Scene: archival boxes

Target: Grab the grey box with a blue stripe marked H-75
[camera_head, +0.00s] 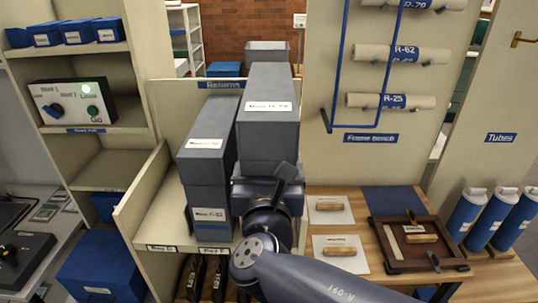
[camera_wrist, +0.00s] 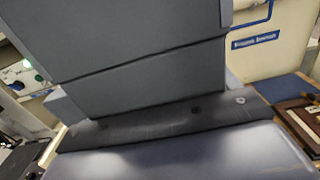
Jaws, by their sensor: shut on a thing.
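A tall grey box (camera_head: 268,145) stands in the right-hand stack on the returns shelf. Its white label is blurred and seems to end in 75; I see no blue stripe on its visible part. My gripper (camera_head: 268,188) is against the front of this stack, low down, and is shut on a grey box. In the wrist view, grey box faces (camera_wrist: 145,75) with a seam across them fill the middle, close above my gripper's dark body. The fingertips and the lower part of the stack are hidden.
Directly left stand another grey box (camera_head: 205,140) and, below it, a blue-striped one (camera_head: 212,215) with a blurred label. The shelf's side wall (camera_head: 145,195) is at left. A wooden bench (camera_head: 375,245) with cards and a frame (camera_head: 415,243) is at right.

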